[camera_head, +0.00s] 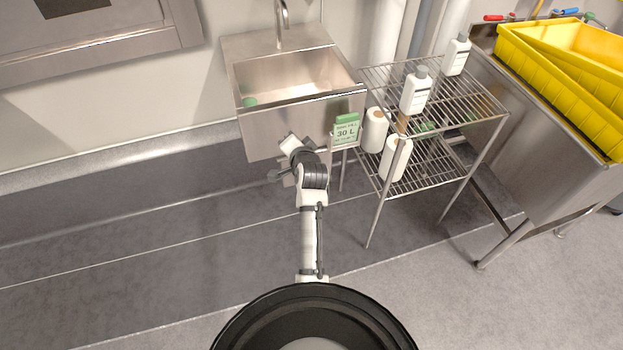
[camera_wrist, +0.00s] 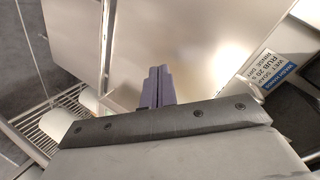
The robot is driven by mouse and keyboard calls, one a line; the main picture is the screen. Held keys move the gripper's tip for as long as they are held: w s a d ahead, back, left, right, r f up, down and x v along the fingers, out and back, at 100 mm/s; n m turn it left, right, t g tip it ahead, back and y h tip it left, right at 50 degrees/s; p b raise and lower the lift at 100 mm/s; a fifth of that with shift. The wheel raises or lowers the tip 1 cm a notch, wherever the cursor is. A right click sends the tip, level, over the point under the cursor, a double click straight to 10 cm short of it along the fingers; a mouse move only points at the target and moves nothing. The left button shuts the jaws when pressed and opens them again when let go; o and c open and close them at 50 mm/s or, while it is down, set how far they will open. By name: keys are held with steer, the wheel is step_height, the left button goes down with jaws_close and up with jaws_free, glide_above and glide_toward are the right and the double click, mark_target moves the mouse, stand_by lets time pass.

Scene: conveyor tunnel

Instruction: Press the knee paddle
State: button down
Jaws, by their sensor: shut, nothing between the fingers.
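The steel hand-wash sink (camera_head: 262,128) hangs on the wall in the head view. The end of my arm is at its front, near the lower edge. No knee paddle can be made out for certain; grey parts below the sink are largely covered by my arm. In the wrist view my gripper (camera_wrist: 158,88) has its two dark purple-grey fingers together, with nothing between them. They point toward a bright, plain steel surface (camera_wrist: 190,45). Whether they touch it cannot be told.
A wire rack (camera_head: 475,98) with white bottles (camera_head: 416,92) and paper rolls (camera_head: 396,158) stands right of the sink. A steel basin (camera_head: 545,170) holds yellow crates (camera_head: 560,60). Floor to the left is clear.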

steer(key=s+d+f+m+g+p, duration=0.1)
steer(key=s+d+f+m+g, duration=0.1)
steer(key=f, duration=0.6)
steer(key=s+d+f+m+g+p, duration=0.1)
steer(key=s+d+f+m, duration=0.3)
steer(key=f, duration=0.4)
steer(key=shift+s+d+g+h, duration=0.3)
steer(key=shift+s+d+g, duration=0.3)
steer(key=shift+d, duration=0.45)
steer(key=shift+f, duration=0.15)
